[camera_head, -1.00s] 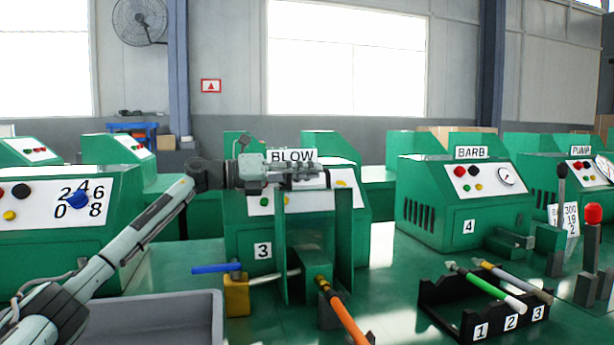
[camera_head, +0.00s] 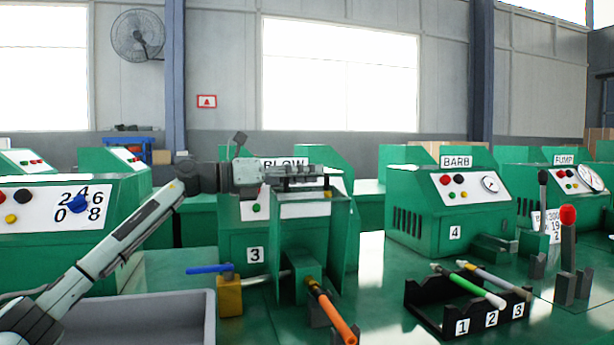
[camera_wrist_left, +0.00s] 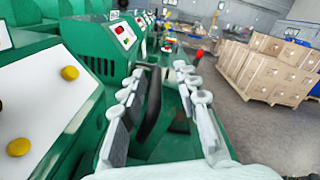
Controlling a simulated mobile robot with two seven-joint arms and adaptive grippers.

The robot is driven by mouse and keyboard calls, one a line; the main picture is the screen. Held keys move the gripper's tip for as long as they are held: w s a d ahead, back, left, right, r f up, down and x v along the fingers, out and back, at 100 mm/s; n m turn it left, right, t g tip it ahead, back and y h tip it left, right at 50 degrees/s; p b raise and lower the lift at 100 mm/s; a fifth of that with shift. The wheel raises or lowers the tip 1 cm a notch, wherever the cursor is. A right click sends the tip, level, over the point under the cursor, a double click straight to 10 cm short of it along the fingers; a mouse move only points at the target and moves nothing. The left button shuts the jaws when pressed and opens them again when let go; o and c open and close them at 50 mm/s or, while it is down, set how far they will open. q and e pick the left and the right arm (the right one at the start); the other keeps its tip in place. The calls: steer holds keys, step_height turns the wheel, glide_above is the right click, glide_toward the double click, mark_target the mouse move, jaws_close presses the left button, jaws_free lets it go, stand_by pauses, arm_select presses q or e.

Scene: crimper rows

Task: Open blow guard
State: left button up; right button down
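The BLOW machine (camera_head: 232,225), numbered 3, stands in the middle of the head view. Its guard (camera_head: 316,245) shows as green upright panels at the front right, with a pale strip near the top. My left gripper (camera_head: 318,180) is level with the guard's top edge, just under the BLOW sign (camera_head: 285,163). In the left wrist view its fingers (camera_wrist_left: 160,72) are spread, with a dark upright bar (camera_wrist_left: 152,108) between them, nearer the left finger. I cannot tell whether they touch the guard. My right gripper is not in view.
An orange-handled tool (camera_head: 332,315) and a blue lever (camera_head: 208,269) are below the guard. A grey bin (camera_head: 165,312) stands at the front left. A black rack (camera_head: 455,322) with tools is to the right.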

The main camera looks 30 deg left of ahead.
arm_select(q)
steer(key=v, duration=0.8)
steer(key=shift+s+a+f, duration=0.2)
steer(key=shift+s, duration=0.05)
steer(key=shift+v, duration=1.7)
steer(key=shift+r, duration=0.15)
